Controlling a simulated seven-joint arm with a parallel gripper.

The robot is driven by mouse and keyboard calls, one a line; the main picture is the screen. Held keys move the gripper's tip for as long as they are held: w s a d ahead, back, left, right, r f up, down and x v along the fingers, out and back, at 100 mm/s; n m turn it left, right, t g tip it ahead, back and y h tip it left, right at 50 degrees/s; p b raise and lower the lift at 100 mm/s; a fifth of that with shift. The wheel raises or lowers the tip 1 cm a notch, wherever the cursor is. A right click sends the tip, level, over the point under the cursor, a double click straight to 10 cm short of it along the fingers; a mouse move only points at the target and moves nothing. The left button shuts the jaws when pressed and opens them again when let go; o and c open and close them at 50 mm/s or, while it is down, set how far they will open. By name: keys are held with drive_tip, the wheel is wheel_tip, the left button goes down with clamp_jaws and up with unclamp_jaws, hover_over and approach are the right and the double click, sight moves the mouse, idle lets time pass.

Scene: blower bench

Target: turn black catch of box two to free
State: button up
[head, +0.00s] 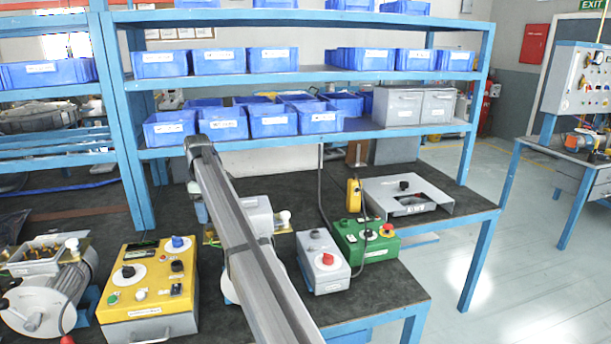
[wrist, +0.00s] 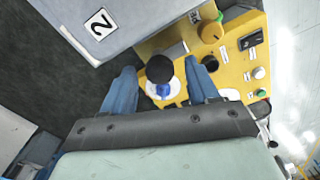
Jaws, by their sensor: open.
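In the wrist view, a grey box (wrist: 70,12) with a white "2" label (wrist: 100,23) shows at the upper left. A black round knob (wrist: 160,67) shows beyond its lower right edge, perhaps the catch; I cannot tell which box bears it. Behind it is a white disc (wrist: 178,86) with a blue part (wrist: 163,90), by a yellow panel (wrist: 236,62). My gripper (wrist: 161,80) is open, its blue fingers on either side of the black knob. Contact cannot be told.
In the head view, a yellow control box (head: 145,312), a grey box (head: 322,268) and a green box (head: 374,246) stand on the dark bench, below shelves of blue bins (head: 222,125).

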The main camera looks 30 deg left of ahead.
drive_tip(key=shift+n, duration=0.5)
wheel_tip(320, 180, up, 14)
drive_tip(key=w+d+f+m+t, duration=0.1)
drive_tip(key=w+d+f+m, duration=0.3)
drive_tip(key=w+d, duration=0.6)
drive_tip(key=w+d+f+m+t, duration=0.2)
drive_tip(key=w+d+f+m, duration=0.2)
drive_tip(key=w+d, duration=0.6)
drive_tip(key=shift+w+f+m, duration=0.15)
drive_tip(key=shift+w+m, duration=0.15)
drive_tip(key=shift+w, duration=2.9)
